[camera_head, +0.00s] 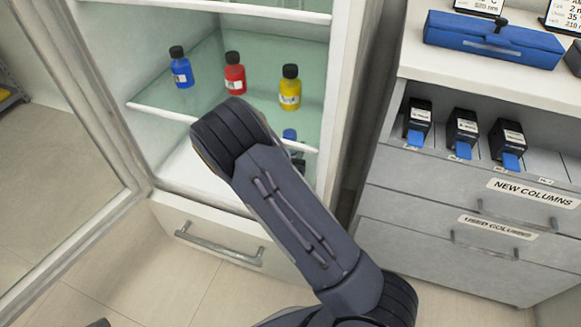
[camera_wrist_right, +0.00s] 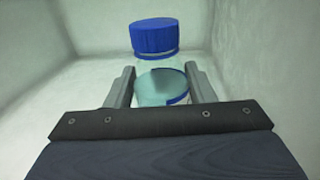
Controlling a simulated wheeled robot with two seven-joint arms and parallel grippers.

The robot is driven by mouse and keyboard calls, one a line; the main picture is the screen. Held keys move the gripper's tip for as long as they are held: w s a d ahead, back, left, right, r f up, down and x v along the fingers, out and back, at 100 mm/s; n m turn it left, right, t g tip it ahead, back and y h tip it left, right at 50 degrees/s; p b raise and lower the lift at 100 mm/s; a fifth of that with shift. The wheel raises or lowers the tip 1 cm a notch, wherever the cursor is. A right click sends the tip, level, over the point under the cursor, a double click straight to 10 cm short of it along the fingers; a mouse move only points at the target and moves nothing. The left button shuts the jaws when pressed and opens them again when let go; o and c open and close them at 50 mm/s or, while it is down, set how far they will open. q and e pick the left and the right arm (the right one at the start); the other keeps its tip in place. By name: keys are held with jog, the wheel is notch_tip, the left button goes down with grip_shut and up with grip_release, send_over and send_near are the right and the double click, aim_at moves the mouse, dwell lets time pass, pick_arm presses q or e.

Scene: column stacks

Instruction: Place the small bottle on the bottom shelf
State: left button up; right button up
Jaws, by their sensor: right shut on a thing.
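The small bottle (camera_wrist_right: 158,62) is clear with a blue cap and stands upright between the fingers of my right gripper (camera_wrist_right: 160,88), which is shut on it. Its base is hidden by the gripper, so I cannot tell whether it touches the shelf. In the head view only its blue cap (camera_head: 290,134) shows clearly, beyond my right arm. The bottom shelf (camera_head: 182,168) is the pale floor of the open cabinet, below the glass shelf. My right arm reaches into this lower space and hides much of it. My left gripper does not show.
The glass shelf (camera_head: 160,112) above holds blue (camera_head: 181,72), red (camera_head: 235,78) and yellow (camera_head: 290,92) bottles. The cabinet door (camera_head: 75,110) stands open at left. A drawer unit (camera_head: 440,205) with black column boxes and a blue case (camera_head: 492,40) is at right.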

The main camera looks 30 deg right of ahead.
notch_tip(320, 180, down, 2)
jog(key=shift+b, duration=0.35)
notch_tip(320, 180, down, 5)
jog(key=b, duration=0.3)
jog(key=shift+d+f, duration=0.1)
jog(key=shift+f, duration=0.05)
jog(key=shift+s+r, duration=0.1)
jog(key=shift+r, duration=0.1)
jog(key=shift+f, duration=0.1)
jog(key=o, duration=0.7)
jog(key=shift+f, duration=0.15)
jog(key=o, duration=0.5)
